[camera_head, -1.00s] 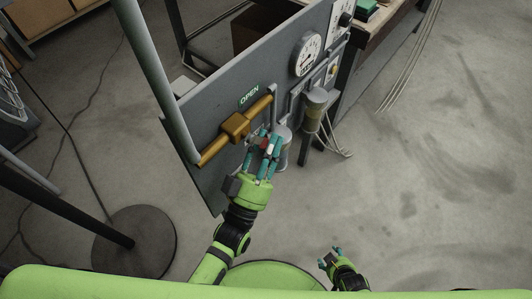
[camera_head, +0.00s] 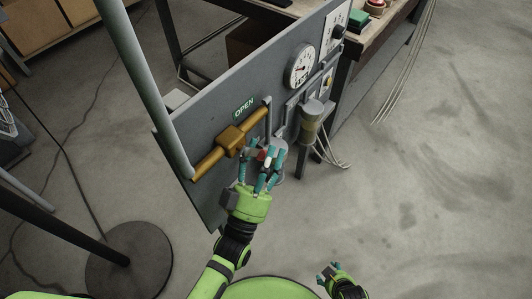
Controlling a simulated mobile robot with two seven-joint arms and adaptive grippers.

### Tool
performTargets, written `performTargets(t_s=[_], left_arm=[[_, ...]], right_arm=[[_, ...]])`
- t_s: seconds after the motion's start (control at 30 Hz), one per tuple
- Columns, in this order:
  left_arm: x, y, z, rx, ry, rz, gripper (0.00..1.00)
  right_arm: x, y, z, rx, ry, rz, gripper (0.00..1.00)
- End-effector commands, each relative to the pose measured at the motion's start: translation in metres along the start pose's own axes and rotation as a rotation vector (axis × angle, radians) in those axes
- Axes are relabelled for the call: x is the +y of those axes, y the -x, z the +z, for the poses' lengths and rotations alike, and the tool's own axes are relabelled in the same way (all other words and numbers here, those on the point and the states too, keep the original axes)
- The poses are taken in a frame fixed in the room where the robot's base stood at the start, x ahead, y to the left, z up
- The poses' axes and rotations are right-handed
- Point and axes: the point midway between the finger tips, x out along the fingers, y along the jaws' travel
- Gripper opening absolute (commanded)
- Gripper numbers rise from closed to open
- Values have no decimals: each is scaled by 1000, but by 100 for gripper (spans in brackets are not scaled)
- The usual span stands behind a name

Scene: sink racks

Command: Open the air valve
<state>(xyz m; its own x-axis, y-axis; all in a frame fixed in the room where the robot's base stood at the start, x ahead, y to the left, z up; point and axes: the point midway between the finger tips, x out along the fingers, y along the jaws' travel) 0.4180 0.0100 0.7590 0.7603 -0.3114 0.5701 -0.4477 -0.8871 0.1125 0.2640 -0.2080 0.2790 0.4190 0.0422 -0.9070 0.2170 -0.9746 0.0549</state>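The air valve has a brass body (camera_head: 231,139) on a brass and grey pipe across the grey panel, below the word OPEN. A small red piece (camera_head: 262,156), perhaps the valve's handle, shows among my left gripper's fingers; whether they touch it I cannot tell. My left gripper (camera_head: 261,168) is right in front of the valve, just below and right of its body. Its teal fingers are spread, pointing up at the panel. They hide part of the valve. My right gripper (camera_head: 326,272) is low at the bottom, away from the panel, with its fingers apart and empty.
A round gauge (camera_head: 300,66) and a grey cylindrical filter (camera_head: 312,122) are on the panel, right of the valve. A grey vertical pipe (camera_head: 149,90) rises at its left edge. A round stand base (camera_head: 130,265) is at lower left. The floor at right is clear.

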Motion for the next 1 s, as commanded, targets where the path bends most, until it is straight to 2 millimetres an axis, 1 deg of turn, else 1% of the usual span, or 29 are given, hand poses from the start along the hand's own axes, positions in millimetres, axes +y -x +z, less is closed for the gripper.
performTargets(t_s=[0.17,0.27,0.37,0.5,0.7,0.83,1.0], left_arm=[[0,4,0,-2,1,0,59],[0,16,1,-4,1,-1,59],[0,35,1,-6,1,0,59],[0,66,1,-7,0,0,59],[0,102,1,-4,0,1,59],[0,115,1,-2,0,0,59],[0,120,0,0,0,0,59]], right_arm=[[-1,0,0,1,1,-2,63],[-1,0,0,1,1,-1,63],[-1,0,0,1,1,-1,63],[-1,0,0,1,1,-1,63],[0,0,0,1,1,-1,63],[0,0,0,1,1,-1,63],[0,0,0,1,1,-1,63]])
